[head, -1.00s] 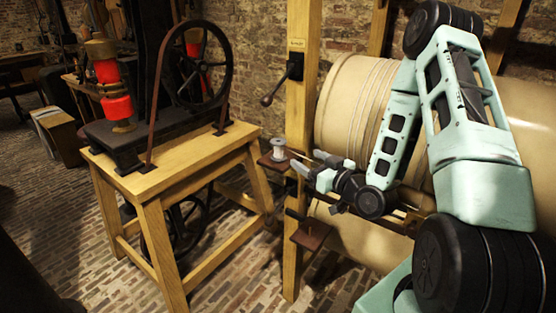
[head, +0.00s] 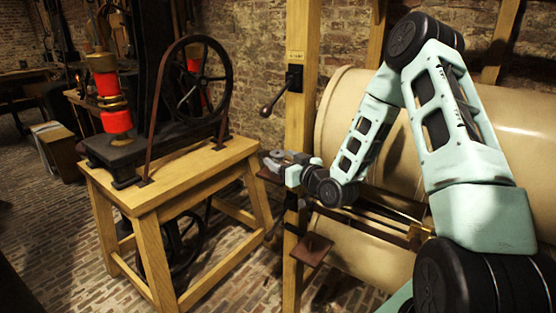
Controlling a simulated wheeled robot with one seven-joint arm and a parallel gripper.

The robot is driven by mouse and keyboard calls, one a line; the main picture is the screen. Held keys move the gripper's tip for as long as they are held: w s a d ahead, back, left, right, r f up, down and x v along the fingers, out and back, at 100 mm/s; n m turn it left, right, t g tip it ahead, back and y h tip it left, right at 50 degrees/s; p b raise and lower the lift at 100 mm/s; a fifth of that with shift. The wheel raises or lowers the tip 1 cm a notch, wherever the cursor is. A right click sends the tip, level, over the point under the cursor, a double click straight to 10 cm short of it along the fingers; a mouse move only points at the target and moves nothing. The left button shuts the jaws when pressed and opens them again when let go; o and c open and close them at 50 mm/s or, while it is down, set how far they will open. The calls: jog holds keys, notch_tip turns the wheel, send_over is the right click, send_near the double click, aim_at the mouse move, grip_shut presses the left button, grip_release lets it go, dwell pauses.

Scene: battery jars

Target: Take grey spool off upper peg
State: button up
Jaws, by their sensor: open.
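The grey spool (head: 277,154) is small in view, at the upper brown bracket (head: 268,175) on the left side of the wooden post. My gripper (head: 274,161) is at the spool, with its fingers reaching in from the right at the spool's height. The fingers are open and hide much of the spool. I cannot tell whether they touch it. The upper peg is hidden by the spool and gripper.
A lower brown bracket (head: 311,249) with a short peg juts out below my gripper. The wooden post (head: 300,90) carries a black crank handle (head: 272,103). A large cream drum (head: 345,115) stands behind my arm. A wooden bench (head: 190,165) with a flywheel stands left.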

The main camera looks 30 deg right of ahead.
jog(key=shift+w+a, duration=0.1)
jog(key=shift+w, duration=1.15)
jog(key=c, duration=1.1)
jog(key=shift+o, duration=0.2)
jog(key=shift+r, duration=0.1)
